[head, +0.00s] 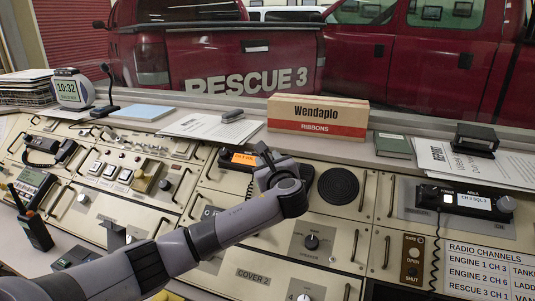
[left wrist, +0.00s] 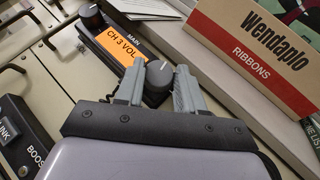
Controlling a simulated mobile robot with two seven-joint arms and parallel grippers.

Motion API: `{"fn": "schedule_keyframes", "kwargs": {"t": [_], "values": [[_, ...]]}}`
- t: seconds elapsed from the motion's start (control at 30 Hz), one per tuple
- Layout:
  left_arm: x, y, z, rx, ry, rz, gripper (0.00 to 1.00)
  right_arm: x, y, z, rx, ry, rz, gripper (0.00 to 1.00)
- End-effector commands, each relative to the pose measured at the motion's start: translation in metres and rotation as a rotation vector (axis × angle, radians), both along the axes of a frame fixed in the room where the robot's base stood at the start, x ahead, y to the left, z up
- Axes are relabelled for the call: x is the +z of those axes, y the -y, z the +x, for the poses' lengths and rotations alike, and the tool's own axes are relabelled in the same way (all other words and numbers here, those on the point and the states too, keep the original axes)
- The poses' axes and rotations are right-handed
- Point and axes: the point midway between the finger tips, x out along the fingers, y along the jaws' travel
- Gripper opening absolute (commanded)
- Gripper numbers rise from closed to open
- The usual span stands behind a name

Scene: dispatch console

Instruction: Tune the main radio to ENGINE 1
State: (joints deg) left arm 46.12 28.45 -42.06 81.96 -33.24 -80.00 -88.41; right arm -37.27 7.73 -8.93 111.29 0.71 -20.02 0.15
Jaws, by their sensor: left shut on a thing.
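The main radio (head: 238,158) is a black box on the console with a lit orange display. In the left wrist view its display (left wrist: 127,45) reads CH 3 VOL, with the last part hidden, and the label MAIN sits beside it. One dark knob (left wrist: 91,15) is at its far end. A second knob (left wrist: 158,78), with a white pointer line, is at the near end. My left gripper (left wrist: 157,88) has its fingers on both sides of this near knob and is shut on it; it also shows in the head view (head: 266,160). My right gripper is not in view.
A radio channels card (head: 490,270) lists ENGINE 1 CH 3. Another radio (head: 465,200) at right reads CH 2. A Wendaplo ribbons box (head: 318,117) stands on the ledge behind the main radio. A round speaker grille (head: 338,186) lies right of my gripper.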

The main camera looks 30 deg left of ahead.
Motion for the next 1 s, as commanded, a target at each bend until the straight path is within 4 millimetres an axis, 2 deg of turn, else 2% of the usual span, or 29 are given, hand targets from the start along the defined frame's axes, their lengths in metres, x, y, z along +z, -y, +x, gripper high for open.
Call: {"fn": "schedule_keyframes", "kwargs": {"t": [0.2, 0.7, 0.73, 0.77, 0.8, 1.0], "values": [[0.0001, 0.0011, 0.0007, 0.057, 0.004, -0.037, 0.07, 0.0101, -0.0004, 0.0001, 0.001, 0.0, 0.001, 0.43], [-0.0013, 0.0005, 0.0008, 0.072, 0.007, -0.046, 0.07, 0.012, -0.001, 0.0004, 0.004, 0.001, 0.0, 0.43], [-0.0013, 0.0005, 0.0008, 0.072, 0.007, -0.046, 0.47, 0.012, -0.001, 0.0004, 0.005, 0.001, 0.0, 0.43], [-0.0013, 0.0005, 0.0008, 0.072, 0.007, -0.046, 0.57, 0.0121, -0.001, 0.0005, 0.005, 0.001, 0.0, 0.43], [-0.0012, 0.0005, 0.0007, 0.072, 0.007, -0.046, 0.63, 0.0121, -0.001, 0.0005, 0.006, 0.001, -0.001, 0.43], [-0.0004, 0.0004, 0.001, 0.072, 0.009, -0.045, 0.63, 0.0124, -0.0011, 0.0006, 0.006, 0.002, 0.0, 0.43]]}}
